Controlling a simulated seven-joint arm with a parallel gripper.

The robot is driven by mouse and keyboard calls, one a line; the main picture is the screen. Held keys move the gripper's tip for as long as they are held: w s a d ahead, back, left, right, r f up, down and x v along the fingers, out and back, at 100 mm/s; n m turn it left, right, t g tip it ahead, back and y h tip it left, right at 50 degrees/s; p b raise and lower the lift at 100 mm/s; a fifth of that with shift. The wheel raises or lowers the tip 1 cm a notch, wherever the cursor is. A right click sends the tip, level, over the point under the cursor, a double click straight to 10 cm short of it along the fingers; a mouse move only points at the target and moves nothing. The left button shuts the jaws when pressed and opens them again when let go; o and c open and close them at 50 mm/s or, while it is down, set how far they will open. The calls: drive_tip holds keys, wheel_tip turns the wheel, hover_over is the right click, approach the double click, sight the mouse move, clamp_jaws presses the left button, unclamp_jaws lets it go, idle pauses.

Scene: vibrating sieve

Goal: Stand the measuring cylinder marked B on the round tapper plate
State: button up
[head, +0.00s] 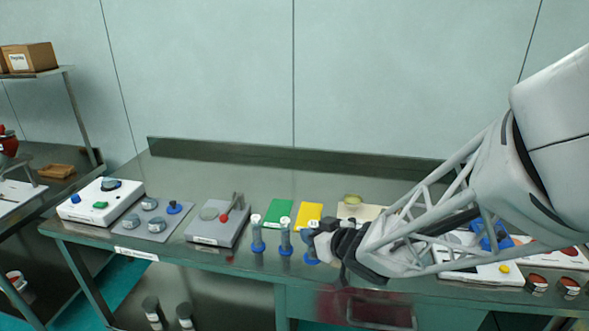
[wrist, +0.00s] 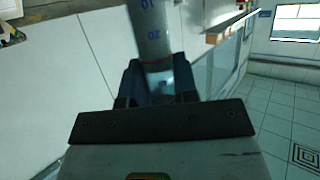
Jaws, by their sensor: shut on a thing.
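Three measuring cylinders with blue bases and pale tops stand upright in a row near the bench's front edge in the head view: a left one (head: 257,236), a middle one (head: 285,238) and a right one (head: 310,246). Their letters are too small to read. My gripper (head: 322,243) is at the right cylinder and shut on it. In the wrist view a clear cylinder with blue marks 10 and 20 (wrist: 152,35) is between the fingers of my gripper (wrist: 158,80). The round tapper plate (head: 209,213) is on a grey unit to the left, empty.
A red-knobbed lever (head: 225,216) stands beside the round plate. A green mat (head: 279,213) and a yellow mat (head: 308,215) lie behind the cylinders. A grey board with several round pieces (head: 152,221) and a white device (head: 100,199) are further left.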

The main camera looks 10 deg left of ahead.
drive_tip(key=w+a+r+n+g+y, duration=0.1)
drive_tip(key=w+a, duration=0.4)
drive_tip(key=a, duration=0.7)
drive_tip(key=w+a+r+n+g+y, duration=0.1)
drive_tip(key=w+a+r+n+g, duration=0.2)
drive_tip(key=a, duration=0.9)
drive_tip(key=w+a+r+n+g+y, duration=0.1)
drive_tip(key=w+a+r+n+g, duration=0.1)
drive_tip(key=w+a, duration=0.7)
drive_tip(key=a+n+g, duration=0.1)
drive_tip(key=a+g, duration=0.1)
drive_tip(key=a, duration=0.1)
drive_tip(key=shift+a+r+n+g, duration=0.25)
drive_tip(key=shift+a+n+g, duration=0.1)
drive_tip(key=shift+n+g, duration=0.05)
drive_tip(key=shift+f, duration=2.5)
drive_tip(key=shift+f, duration=0.15)
drive_tip(key=shift+f, duration=2.35)
drive_tip(key=shift+f, duration=0.1)
drive_tip(key=o, duration=1)
